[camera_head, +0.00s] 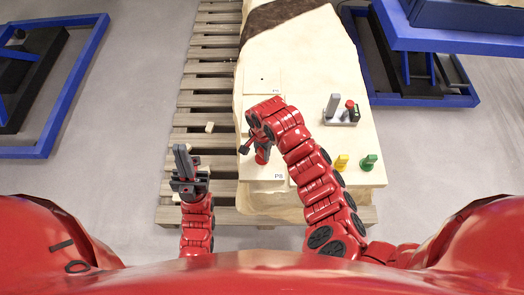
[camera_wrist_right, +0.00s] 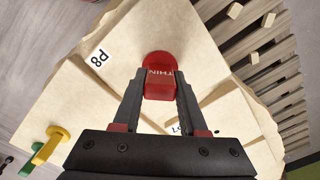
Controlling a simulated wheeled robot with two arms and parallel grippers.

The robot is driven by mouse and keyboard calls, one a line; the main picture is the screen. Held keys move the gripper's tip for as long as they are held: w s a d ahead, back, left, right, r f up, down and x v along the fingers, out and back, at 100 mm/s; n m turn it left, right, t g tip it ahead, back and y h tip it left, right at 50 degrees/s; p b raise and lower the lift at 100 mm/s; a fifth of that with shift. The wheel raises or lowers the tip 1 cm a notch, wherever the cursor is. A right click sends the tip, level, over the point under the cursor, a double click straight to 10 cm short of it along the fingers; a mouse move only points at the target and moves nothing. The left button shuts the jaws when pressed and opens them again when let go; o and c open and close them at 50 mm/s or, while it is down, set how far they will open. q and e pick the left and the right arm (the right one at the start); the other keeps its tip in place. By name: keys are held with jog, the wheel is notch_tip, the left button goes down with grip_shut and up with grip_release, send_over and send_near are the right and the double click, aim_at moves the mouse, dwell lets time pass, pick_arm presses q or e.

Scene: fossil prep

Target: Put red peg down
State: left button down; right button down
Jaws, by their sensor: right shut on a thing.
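The red peg (camera_wrist_right: 160,86), marked "THIN", is between the two fingers of my right gripper (camera_wrist_right: 161,76) in the right wrist view. A round red disc shows at its far end, over the pale slab (camera_wrist_right: 100,85) near the "P8" label (camera_wrist_right: 100,54). I cannot tell whether the peg touches the slab. In the head view the peg (camera_head: 262,157) is partly hidden under my right arm, just above the "P8" label (camera_head: 279,177). My left gripper (camera_head: 182,152) is over the pallet, left of the slab, with nothing visible in it; its finger gap is unclear.
A yellow peg (camera_head: 341,162) and a green peg (camera_head: 368,162) stand at the slab's right front. A grey holder (camera_head: 341,112) with a red-topped item is behind them. Small pale blocks (camera_head: 209,127) lie on the wooden pallet (camera_head: 195,100). Blue-framed stands flank the pallet.

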jog(key=shift+c, duration=2.2)
grip_release()
